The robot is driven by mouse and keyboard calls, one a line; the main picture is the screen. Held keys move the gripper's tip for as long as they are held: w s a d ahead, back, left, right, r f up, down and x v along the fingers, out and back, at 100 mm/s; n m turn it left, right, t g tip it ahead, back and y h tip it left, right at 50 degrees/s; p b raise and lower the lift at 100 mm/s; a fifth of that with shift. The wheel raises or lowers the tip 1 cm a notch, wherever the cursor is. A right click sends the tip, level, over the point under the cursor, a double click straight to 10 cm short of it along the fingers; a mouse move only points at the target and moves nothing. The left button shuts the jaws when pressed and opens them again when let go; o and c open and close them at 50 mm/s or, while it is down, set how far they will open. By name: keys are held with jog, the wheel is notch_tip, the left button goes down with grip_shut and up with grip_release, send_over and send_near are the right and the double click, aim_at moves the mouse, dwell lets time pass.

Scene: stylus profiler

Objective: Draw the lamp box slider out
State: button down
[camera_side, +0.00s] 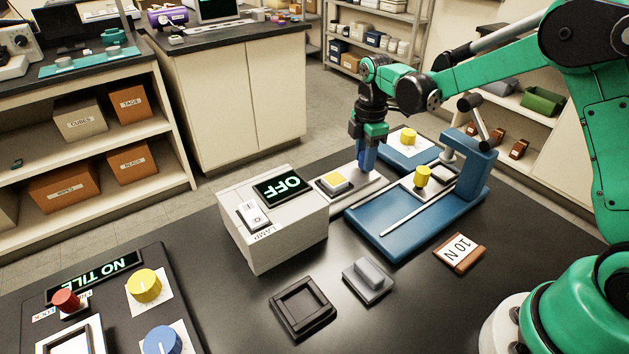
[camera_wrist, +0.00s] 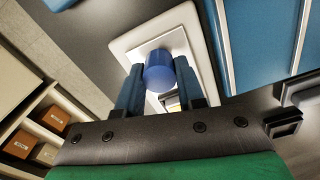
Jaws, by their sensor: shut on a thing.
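The lamp box (camera_side: 275,225) is a beige box on the dark bench, with a display reading OFF and a white rocker switch (camera_side: 253,213) on top. Its pale slider (camera_side: 362,190) sticks out from the box's far right side and carries a dark-framed yellow square (camera_side: 335,181). My gripper (camera_side: 367,163) points down at the slider's outer end. In the wrist view its fingers (camera_wrist: 158,80) are shut on a blue knob (camera_wrist: 159,70) that stands on the slider (camera_wrist: 120,45). The fingers hide the knob in the side view.
A blue stylus profiler (camera_side: 375,232) with a yellow knob (camera_side: 422,175) stands close to the right of the slider. A 10 N block (camera_side: 459,252), a grey block (camera_side: 368,280) and a dark square frame (camera_side: 302,307) lie in front. A control panel (camera_side: 115,300) reads NO TILE.

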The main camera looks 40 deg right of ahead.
jog(key=shift+d, duration=0.4)
jog(key=c, duration=0.5)
grip_release()
jog(key=shift+c, duration=0.2)
jog(key=shift+r, duration=2.85)
